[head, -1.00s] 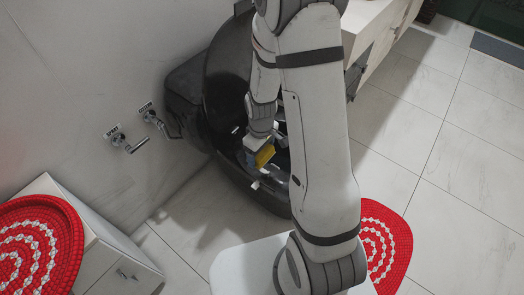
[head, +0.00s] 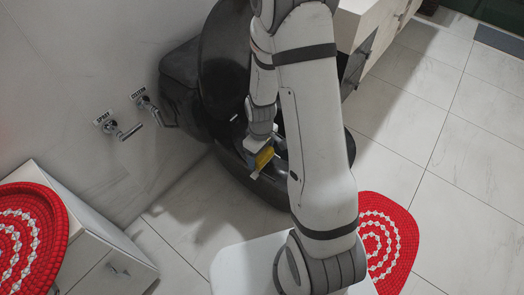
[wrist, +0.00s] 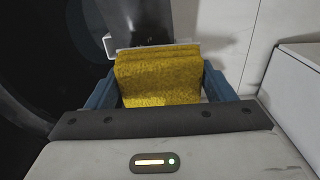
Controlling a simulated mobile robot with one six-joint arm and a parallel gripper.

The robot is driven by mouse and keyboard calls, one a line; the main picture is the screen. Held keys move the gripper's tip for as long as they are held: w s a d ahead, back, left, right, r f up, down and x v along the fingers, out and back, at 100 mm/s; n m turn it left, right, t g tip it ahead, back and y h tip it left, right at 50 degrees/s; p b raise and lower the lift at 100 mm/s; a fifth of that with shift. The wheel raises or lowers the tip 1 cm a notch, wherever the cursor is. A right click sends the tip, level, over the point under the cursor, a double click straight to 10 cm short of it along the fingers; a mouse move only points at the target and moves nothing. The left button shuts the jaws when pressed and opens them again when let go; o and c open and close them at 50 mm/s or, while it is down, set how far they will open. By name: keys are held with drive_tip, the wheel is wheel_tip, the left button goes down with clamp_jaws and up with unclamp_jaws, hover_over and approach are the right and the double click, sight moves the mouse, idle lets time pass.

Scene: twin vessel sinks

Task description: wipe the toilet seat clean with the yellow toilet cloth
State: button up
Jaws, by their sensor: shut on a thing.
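The yellow cloth (wrist: 158,78) is held between the two blue fingers of my gripper (wrist: 160,92) in the wrist view. In the head view the cloth (head: 264,156) shows as a small yellow patch at my gripper (head: 259,160), low over the left part of the toilet. The black toilet (head: 270,185) has its lid (head: 221,75) raised against the tank. My arm hides much of the seat and bowl. I cannot tell whether the cloth touches the seat, and no dirt on it can be made out.
The tank (head: 182,85) stands against the wall, with a spray valve (head: 125,132) and a cistern valve (head: 150,110) to its left. A white cabinet (head: 100,255) with a red woven item (head: 30,240) is at lower left. A red mat (head: 388,240) lies on the floor right.

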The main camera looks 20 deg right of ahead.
drive_tip(key=shift+f+b, duration=1.15)
drive_tip(key=shift+f, duration=0.35)
idle(0.5)
